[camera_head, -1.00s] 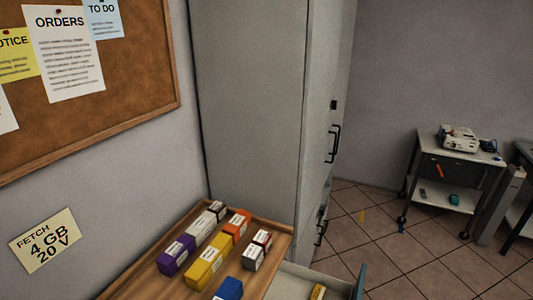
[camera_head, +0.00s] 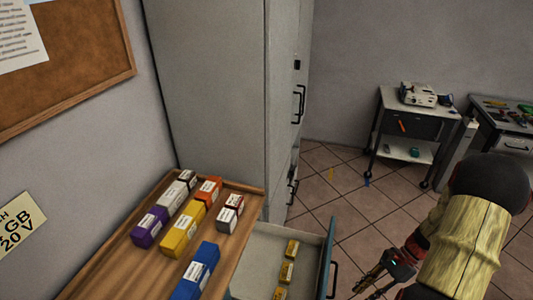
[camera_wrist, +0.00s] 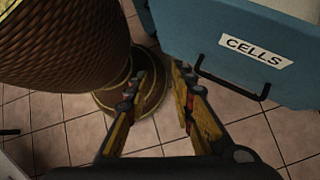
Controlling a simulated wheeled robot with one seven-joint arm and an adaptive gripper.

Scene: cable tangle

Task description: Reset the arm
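My arm (camera_head: 465,240) with its yellowish sleeve is at the lower right of the head view. My gripper (camera_head: 368,280) hangs to its left, above the tiled floor and to the right of the open drawer. In the wrist view my gripper (camera_wrist: 159,78) has its two fingers apart with nothing between them.
The open drawer (camera_head: 325,255) holds several yellow boxes; its blue front, labelled CELLS (camera_wrist: 255,50), is close right of my fingers. A wooden tray (camera_head: 115,262) holds several coloured boxes. A tall grey cabinet (camera_head: 215,90) and a trolley (camera_head: 405,125) stand behind.

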